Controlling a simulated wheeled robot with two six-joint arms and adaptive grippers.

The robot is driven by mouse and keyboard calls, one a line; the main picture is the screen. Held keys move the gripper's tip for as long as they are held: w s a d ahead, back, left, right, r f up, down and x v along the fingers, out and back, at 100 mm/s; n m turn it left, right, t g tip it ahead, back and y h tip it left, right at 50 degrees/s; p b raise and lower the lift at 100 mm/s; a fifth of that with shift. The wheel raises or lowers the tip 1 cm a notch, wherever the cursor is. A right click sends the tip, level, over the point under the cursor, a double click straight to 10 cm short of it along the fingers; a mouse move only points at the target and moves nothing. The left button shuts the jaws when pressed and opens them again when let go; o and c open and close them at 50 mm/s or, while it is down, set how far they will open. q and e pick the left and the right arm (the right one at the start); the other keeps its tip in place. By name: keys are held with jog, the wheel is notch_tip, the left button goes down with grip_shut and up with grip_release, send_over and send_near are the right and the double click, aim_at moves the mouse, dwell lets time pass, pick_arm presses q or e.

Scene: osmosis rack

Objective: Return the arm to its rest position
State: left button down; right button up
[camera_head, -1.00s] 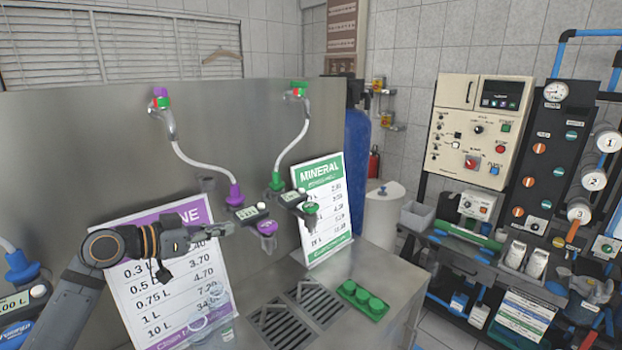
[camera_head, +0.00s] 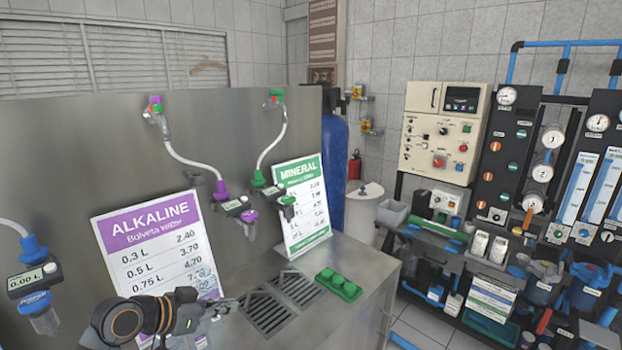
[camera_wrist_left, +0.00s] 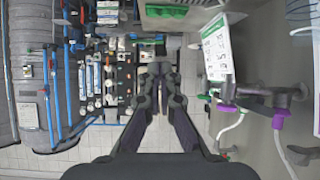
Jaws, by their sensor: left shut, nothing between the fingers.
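My left arm comes in from the lower left in the head view. Its gripper (camera_head: 232,304) is shut and empty, in front of the steel counter and just below the purple ALKALINE price sign (camera_head: 150,228). In the left wrist view the two dark fingers of the left gripper (camera_wrist_left: 159,70) meet at their tips with nothing between them. My right gripper does not show in either view.
The steel dispenser panel (camera_head: 60,150) carries a purple tap (camera_head: 222,190) and a green tap (camera_head: 259,180) with hoses. The MINERAL sign (camera_head: 300,205), drain grates (camera_head: 270,315) and a green tray (camera_head: 339,285) are on the counter. An equipment rack (camera_head: 510,170) stands at right, tiled floor between.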

pick_arm(q)
jog(key=s+f+n+g+y, duration=0.3)
jog(key=s+f+y, duration=0.1)
jog(key=s+f, duration=0.9)
jog(key=s+a+f+n+g+y, duration=0.1)
jog(key=s+a+f+n+y, duration=0.15)
jog(key=s, duration=0.35)
jog(key=s+a+f+n+g+y, duration=0.1)
jog(key=s+a+f+n+y, duration=0.15)
jog(key=s, duration=0.45)
notch_tip(320, 180, down, 28)
jog(key=s+a+g, duration=0.2)
jog(key=a, duration=0.1)
jog(key=s+f, duration=1.4)
jog(key=s, duration=0.4)
jog(key=shift+a+f+m+g, duration=0.3)
jog(key=shift+f, duration=0.1)
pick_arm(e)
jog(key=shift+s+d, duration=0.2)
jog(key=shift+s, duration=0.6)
